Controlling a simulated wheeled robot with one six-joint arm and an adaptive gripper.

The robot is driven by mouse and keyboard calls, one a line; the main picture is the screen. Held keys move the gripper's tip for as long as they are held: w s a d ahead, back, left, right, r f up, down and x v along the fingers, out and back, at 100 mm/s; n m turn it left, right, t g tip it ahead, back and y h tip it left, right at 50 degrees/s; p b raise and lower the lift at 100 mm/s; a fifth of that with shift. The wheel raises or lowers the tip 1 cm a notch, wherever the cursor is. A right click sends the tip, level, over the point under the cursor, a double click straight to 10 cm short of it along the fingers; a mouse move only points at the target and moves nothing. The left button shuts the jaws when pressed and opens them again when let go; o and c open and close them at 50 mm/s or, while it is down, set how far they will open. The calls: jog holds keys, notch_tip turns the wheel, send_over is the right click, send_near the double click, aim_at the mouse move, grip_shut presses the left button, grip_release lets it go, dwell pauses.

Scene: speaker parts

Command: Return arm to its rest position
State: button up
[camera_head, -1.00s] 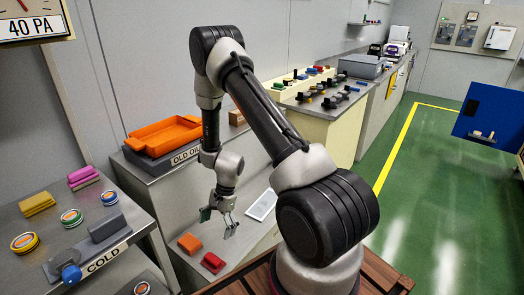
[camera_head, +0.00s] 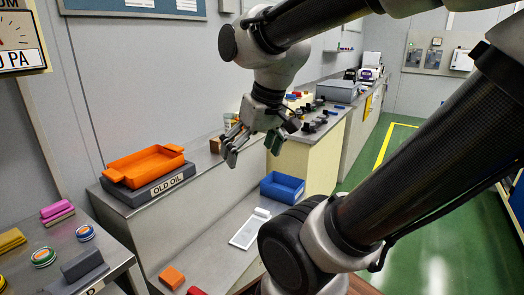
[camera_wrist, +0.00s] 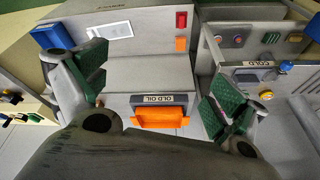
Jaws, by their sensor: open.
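My gripper (camera_head: 236,146) is open and empty, raised in the air above the metal counter in the head view. Its fingers point down and to the left. In the wrist view my gripper (camera_wrist: 158,92) shows its two green-padded fingers wide apart with nothing between them. My arm is folded high and crosses the right side of the head view. The orange tray (camera_head: 145,167) sits on a grey stand labelled OLD OIL (camera_head: 172,184), left of the gripper; it also shows in the wrist view (camera_wrist: 160,117).
A blue bin (camera_head: 282,187), a white flat panel (camera_head: 249,229) and an orange block (camera_head: 172,277) lie on the lower metal shelf. A red block (camera_wrist: 181,20) is beside the orange one. A side table (camera_head: 62,257) stands at left. Green floor is open at right.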

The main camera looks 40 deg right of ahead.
jog(key=shift+s+d+r+n+h, duration=0.2)
jog(key=shift+s+d, duration=0.1)
jog(key=shift+s, duration=0.35)
jog(key=shift+s+d+r+n+h, duration=0.1)
jog(key=shift+s+d+r, duration=0.15)
jog(key=shift+s, duration=0.35)
jog(key=shift+o, duration=0.3)
